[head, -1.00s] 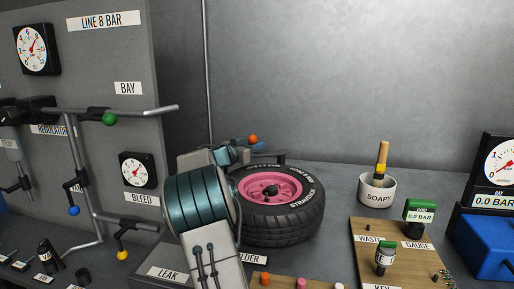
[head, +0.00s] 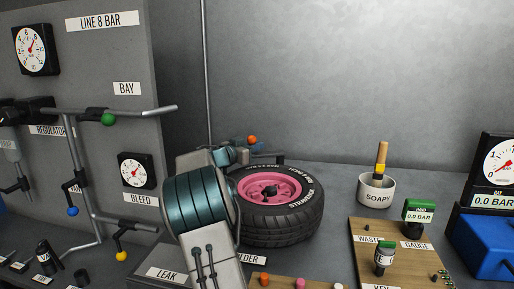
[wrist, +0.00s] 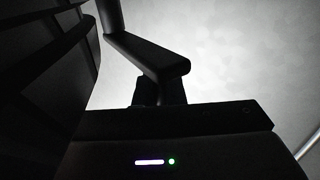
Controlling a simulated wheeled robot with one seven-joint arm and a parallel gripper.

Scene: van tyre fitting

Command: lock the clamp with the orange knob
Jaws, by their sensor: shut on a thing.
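My gripper is mostly hidden behind my own wrist in the head view. In the wrist view my gripper (wrist: 158,92) is shut on the end of a dark angled bar (wrist: 150,54), which looks like the clamp's lever. The picture there is too dark to show the knob's colour or the exact grip. The tyre with the pink rim (head: 270,189) lies flat below.
A grey panel (head: 105,60) with gauges, pipes and valve levers stands at the left. A white soapy pot (head: 376,191) with a brush is right of the tyre. A wooden board (head: 385,272) with small parts and a blue gauge box (head: 480,245) are further right.

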